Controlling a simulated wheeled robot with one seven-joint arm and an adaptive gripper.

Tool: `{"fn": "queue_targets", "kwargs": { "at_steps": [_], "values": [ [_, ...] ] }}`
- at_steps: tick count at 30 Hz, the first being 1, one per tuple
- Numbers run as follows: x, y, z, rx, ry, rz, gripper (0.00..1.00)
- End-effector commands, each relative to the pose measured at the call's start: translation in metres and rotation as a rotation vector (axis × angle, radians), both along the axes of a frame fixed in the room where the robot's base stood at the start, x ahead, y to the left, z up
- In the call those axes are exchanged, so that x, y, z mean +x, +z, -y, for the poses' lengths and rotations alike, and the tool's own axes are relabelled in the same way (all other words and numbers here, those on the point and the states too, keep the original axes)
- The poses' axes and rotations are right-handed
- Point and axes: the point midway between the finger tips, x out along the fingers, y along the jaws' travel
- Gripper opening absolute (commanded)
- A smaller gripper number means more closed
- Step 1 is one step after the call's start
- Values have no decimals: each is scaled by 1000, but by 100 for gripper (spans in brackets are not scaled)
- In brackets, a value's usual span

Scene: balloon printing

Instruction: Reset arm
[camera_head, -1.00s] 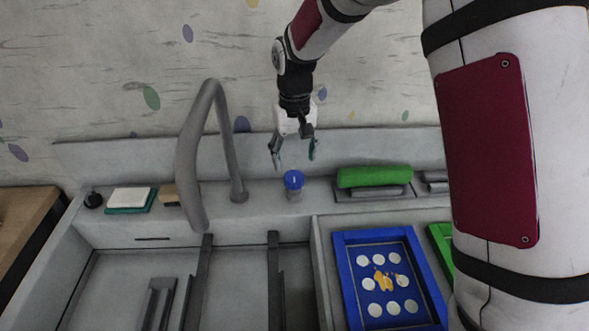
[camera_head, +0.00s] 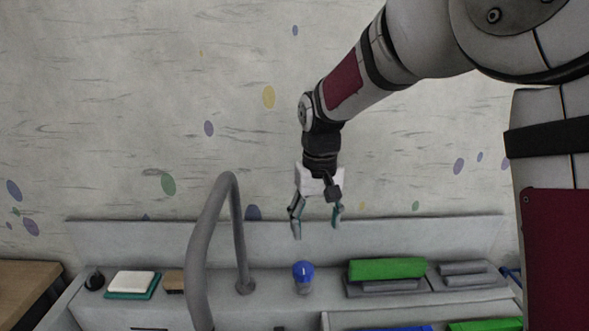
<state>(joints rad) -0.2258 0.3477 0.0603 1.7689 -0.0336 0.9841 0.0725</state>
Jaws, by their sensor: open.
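My gripper (camera_head: 317,227) hangs from my arm at the upper middle of the picture, with its fingers pointing down. Its two fingers are spread apart and nothing shows between them. It appears above the back shelf of the workbench (camera_head: 350,308). A small container with a blue lid (camera_head: 303,272) stands upright on the shelf below it in the picture, apart from the fingers.
A grey curved pipe frame (camera_head: 208,235) rises left of my gripper. A green block (camera_head: 387,269) on grey pieces lies at right. A white and teal pad (camera_head: 132,283) and a brown block (camera_head: 174,281) lie at left. The speckled wall (camera_head: 120,100) stands behind.

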Motion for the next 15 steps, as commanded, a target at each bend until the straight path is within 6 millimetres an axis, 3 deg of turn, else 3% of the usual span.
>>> {"fn": "queue_targets", "kwargs": {
  "at_steps": [1, 6, 15],
  "values": [
    [-11, 17, 11, 3, -13, 24, 64],
    [-53, 59, 44, 10, -50, 90, 64],
    [-141, 100, 92, 21, -119, 205, 64]
  ]
}}
